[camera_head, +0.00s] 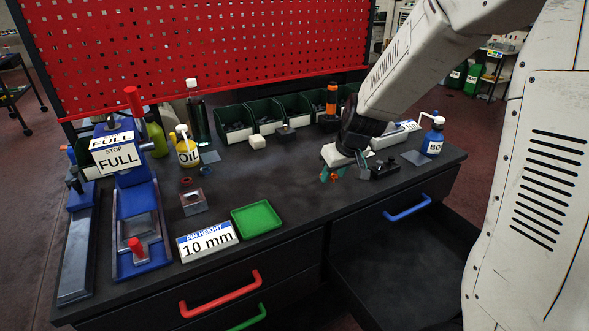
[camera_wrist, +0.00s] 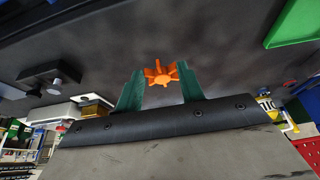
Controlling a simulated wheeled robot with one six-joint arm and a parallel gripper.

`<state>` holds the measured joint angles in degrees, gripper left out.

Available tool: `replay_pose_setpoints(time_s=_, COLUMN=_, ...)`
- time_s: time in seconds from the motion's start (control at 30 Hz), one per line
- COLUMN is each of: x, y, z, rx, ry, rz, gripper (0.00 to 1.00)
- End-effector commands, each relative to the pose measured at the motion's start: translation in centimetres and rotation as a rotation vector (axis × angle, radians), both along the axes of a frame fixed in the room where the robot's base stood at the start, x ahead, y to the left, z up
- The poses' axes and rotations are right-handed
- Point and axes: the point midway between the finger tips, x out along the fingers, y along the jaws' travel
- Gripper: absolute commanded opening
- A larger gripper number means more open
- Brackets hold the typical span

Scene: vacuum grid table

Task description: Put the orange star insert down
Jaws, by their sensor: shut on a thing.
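The orange star insert (camera_wrist: 161,73) shows in the wrist view as a small toothed orange piece between the green fingertips of my gripper (camera_wrist: 160,88). My gripper is shut on it. In the head view my gripper (camera_head: 332,174) is over the right part of the dark table (camera_head: 290,185). There the insert is mostly hidden, with only a small orange spot at the green fingers. I cannot tell whether the insert touches the tabletop.
A black fixture (camera_head: 383,168) stands just right of my gripper. A green tray (camera_head: 257,218) and a "10 mm" sign (camera_head: 207,241) are near the front edge. A blue bottle (camera_head: 433,140) stands at the right. Dark tabletop between the tray and my gripper is clear.

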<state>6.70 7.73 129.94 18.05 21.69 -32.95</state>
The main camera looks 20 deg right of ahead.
Motion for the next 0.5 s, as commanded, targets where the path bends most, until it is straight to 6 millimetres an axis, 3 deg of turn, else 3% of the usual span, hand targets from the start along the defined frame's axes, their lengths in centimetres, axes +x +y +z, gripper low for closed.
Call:
replay_pose_setpoints(time_s=0.3, x=6.9, y=5.0, z=-0.9, rx=0.0, ry=0.001, rz=0.009, gripper=0.14)
replay_pose_setpoints(time_s=0.5, x=8.8, y=6.3, z=-1.0, rx=-0.001, ry=0.001, rz=0.006, gripper=0.14)
